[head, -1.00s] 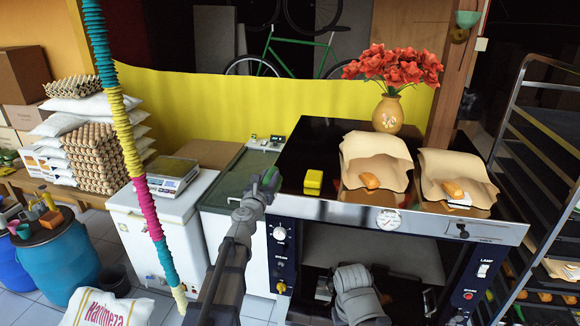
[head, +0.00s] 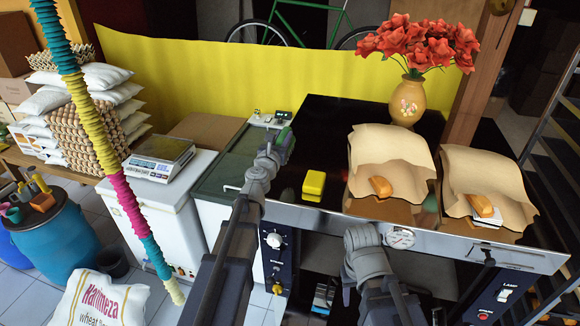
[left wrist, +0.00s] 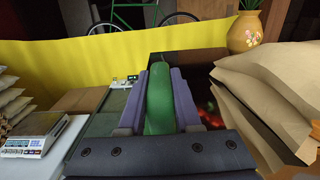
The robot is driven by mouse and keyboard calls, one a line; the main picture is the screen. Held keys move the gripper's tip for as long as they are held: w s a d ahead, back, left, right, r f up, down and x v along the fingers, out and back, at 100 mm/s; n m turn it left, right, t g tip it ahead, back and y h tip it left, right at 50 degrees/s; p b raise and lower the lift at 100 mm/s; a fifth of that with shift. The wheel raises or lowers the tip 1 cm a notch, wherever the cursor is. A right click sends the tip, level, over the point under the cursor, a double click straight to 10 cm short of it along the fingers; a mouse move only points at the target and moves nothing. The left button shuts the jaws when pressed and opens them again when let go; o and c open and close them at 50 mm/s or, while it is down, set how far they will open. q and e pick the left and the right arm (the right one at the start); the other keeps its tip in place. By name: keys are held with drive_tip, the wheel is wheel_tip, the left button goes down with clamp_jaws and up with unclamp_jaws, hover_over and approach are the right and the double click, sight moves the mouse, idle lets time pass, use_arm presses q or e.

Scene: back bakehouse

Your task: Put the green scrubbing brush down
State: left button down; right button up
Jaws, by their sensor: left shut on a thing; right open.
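The green scrubbing brush (left wrist: 160,105) is upright between the two purple-grey jaws in the left wrist view. My left gripper (head: 278,147) is shut on it. In the head view only a little green (head: 285,136) shows between the jaws. It is held in front of the dark green lid (head: 232,160) and the left edge of the black oven top (head: 318,135); its height above them is hard to judge. My right gripper (head: 362,240) is low in front of the oven, open, with its fingertips hard to make out.
On the oven top are a yellow block (head: 314,184), two paper bags (head: 390,150) with loaves, and a vase (head: 407,103) of red flowers. A scale (head: 160,158) stands on the white chest to the left. A coloured ribbed hose (head: 118,190) hangs at left. The oven's back left is clear.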

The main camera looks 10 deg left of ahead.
use_arm(q)
drive_tip(key=shift+w, duration=0.4)
drive_tip(key=shift+w+f, duration=0.1)
drive_tip(key=shift+f, duration=0.05)
drive_tip(key=shift+s+f+b, duration=0.2)
drive_tip(key=shift+f+b, duration=0.3)
drive_tip(key=shift+b, duration=0.25)
wheel_tip(320, 180, down, 5)
drive_tip(key=b, duration=0.4)
drive_tip(key=shift+w+b, duration=0.15)
drive_tip(key=shift+b, duration=0.25)
use_arm(e)
wheel_tip(320, 180, down, 6)
drive_tip(key=shift+w+f, duration=0.15)
drive_tip(key=shift+w, duration=0.25)
use_arm(q)
wheel_tip(320, 180, down, 4)
drive_tip(key=b, duration=0.3)
drive_tip(key=shift+r+b, duration=0.15)
drive_tip(key=shift+b, duration=0.25)
use_arm(e)
wheel_tip(320, 180, down, 4)
drive_tip(key=shift+r, duration=0.15)
